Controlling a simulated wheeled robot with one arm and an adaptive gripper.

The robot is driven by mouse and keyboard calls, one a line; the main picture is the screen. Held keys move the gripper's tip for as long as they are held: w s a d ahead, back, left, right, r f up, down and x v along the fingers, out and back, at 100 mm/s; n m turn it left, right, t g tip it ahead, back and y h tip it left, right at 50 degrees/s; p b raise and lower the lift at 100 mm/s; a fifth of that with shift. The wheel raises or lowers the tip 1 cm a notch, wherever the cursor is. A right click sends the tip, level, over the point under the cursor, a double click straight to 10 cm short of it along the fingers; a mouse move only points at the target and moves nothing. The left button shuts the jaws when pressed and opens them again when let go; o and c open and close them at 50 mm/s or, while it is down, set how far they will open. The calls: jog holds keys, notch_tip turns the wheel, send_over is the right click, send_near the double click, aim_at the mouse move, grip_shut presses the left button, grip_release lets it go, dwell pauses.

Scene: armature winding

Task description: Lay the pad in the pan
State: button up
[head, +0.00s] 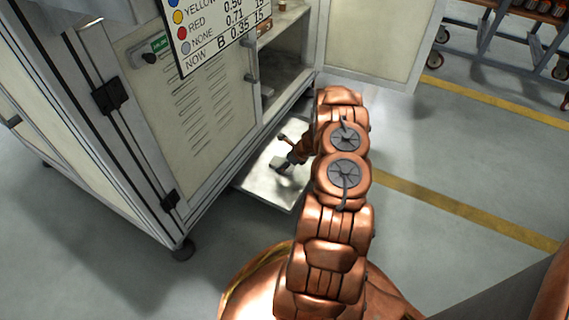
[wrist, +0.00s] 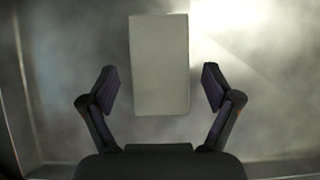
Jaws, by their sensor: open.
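The pad (wrist: 160,62) is a plain grey rectangle. In the wrist view it appears to lie flat on the floor of the metal pan (wrist: 60,125), in front of my gripper (wrist: 160,88). The two fingers are spread, one on each side of the pad's lower half, with a gap on both sides. In the head view the pan (head: 252,178) sticks out low from the machine, and my gripper (head: 286,160) is over it. The pad is small and hard to make out there beside the gripper.
The machine cabinet (head: 190,90) stands left of and behind the pan, with its open door (head: 385,45) at the back. A sign (head: 212,30) hangs on its front. Clear floor (head: 450,155) with yellow lines lies to the right. A wheeled rack (head: 510,45) is at upper right.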

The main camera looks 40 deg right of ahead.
jog(key=p+v, duration=0.3)
jog(key=v, duration=0.8)
jog(key=shift+r, duration=0.25)
jog(key=shift+s+d, duration=0.1)
dwell(0.4)
